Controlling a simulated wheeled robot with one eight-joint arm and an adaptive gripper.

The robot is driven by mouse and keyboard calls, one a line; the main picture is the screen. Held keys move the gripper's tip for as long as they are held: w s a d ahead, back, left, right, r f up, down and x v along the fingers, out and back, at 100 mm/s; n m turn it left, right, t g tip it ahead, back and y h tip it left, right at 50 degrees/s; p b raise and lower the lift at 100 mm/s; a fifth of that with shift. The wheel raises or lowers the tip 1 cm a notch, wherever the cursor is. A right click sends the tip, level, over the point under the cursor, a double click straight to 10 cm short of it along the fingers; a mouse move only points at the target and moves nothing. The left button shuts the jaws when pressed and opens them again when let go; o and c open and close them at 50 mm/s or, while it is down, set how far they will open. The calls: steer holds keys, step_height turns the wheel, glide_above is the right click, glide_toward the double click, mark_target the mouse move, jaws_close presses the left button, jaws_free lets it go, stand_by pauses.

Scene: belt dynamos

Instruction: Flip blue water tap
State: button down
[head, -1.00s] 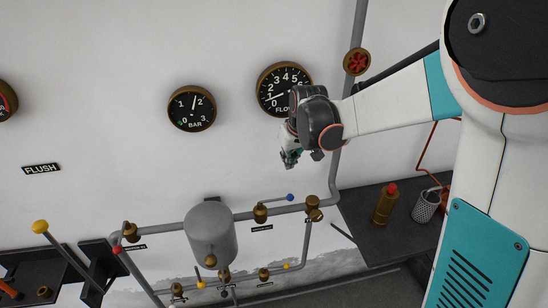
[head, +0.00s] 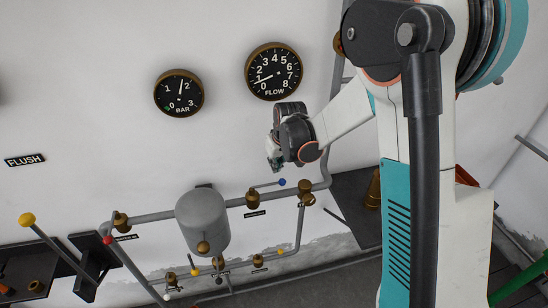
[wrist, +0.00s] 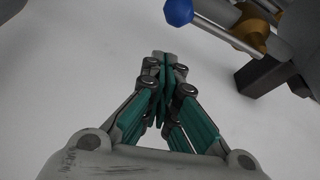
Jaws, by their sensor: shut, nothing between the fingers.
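The blue water tap is a lever with a blue knob (head: 282,182) on a brass valve (head: 252,197) on the upper grey pipe, right of the grey tank. In the wrist view the blue knob (wrist: 179,12) shows at the top, its metal rod running right and down to the brass valve body (wrist: 250,33). My gripper (head: 274,163) is in front of the white wall, just above the blue knob in the head view. In the wrist view my gripper (wrist: 164,60) has its fingers together and empty, apart from the knob, which is above and right of the fingertips.
A grey tank (head: 203,222) hangs on the pipes to the left. A red-tipped lever (head: 107,240) and a yellow-tipped lever (head: 27,219) stand farther left. Round BAR (head: 179,93) and FLOW (head: 273,71) gauges are above. A dark bench (head: 352,205) is at right.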

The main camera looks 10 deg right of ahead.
steer(key=shift+s+d+f, duration=0.1)
steer(key=shift+s+d, duration=0.05)
steer(key=shift+s, duration=0.45)
steer(key=shift+s+d+f, duration=0.1)
steer(key=shift+s, duration=0.45)
steer(key=shift+r, duration=0.1)
